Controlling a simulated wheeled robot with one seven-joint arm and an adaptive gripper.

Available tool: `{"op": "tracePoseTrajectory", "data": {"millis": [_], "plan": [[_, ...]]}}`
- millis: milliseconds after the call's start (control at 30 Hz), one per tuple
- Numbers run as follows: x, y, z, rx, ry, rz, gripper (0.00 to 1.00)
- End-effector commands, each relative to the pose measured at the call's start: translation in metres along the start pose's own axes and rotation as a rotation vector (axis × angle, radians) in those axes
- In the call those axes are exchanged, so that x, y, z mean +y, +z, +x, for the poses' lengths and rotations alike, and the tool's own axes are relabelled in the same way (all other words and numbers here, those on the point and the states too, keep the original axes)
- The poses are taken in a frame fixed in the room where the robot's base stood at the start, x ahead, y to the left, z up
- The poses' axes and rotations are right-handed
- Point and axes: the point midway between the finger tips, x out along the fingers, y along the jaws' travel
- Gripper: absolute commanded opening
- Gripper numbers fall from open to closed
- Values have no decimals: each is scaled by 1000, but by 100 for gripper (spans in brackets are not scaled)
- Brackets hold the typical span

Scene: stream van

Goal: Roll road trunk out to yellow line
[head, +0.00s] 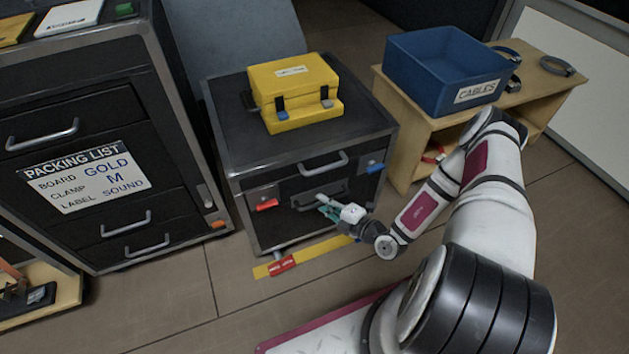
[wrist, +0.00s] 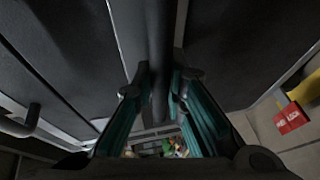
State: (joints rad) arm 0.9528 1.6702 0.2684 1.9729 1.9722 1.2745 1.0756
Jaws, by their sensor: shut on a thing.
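The road trunk (head: 308,225) is a black case with metal edges, a pull handle and a red and a blue latch on its front. The yellow line (head: 318,252) lies on the floor close along the trunk's front foot. A red tag (head: 282,265) with white lettering sits over the line's left part; it also shows in the wrist view (wrist: 291,118). My gripper (head: 326,203) is at the trunk's front, shut on the dark lower handle (head: 321,193). In the wrist view the handle bar (wrist: 160,60) runs between the teal fingers. The trunk's far underside is hidden.
A yellow toolbox (head: 294,92) stands on the trunk. A tall black drawer cabinet (head: 95,150) stands close on the left. A wooden shelf (head: 392,125) with a blue cables bin (head: 430,65) stands on the right. Floor (head: 180,320) before the trunk is clear.

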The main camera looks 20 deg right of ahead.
Motion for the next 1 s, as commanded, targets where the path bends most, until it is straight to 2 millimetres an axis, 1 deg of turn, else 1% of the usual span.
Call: {"op": "tracePoseTrajectory", "data": {"millis": [33,100,200,333,500,867,900,967,1000], "plan": [[-2,-4,-11,-3,-3,7,0],[-4,-9,-22,-3,-2,6,0],[-7,-14,-35,-2,-1,4,0],[-10,-19,-46,-1,-1,4,0],[-12,-22,-53,-1,-1,2,0],[-13,-22,-54,-1,-1,1,0],[-13,-22,-54,-1,-1,1,14],[-13,-22,-54,-1,-1,0,28],[-13,-22,-54,-1,-1,0,33]]}}
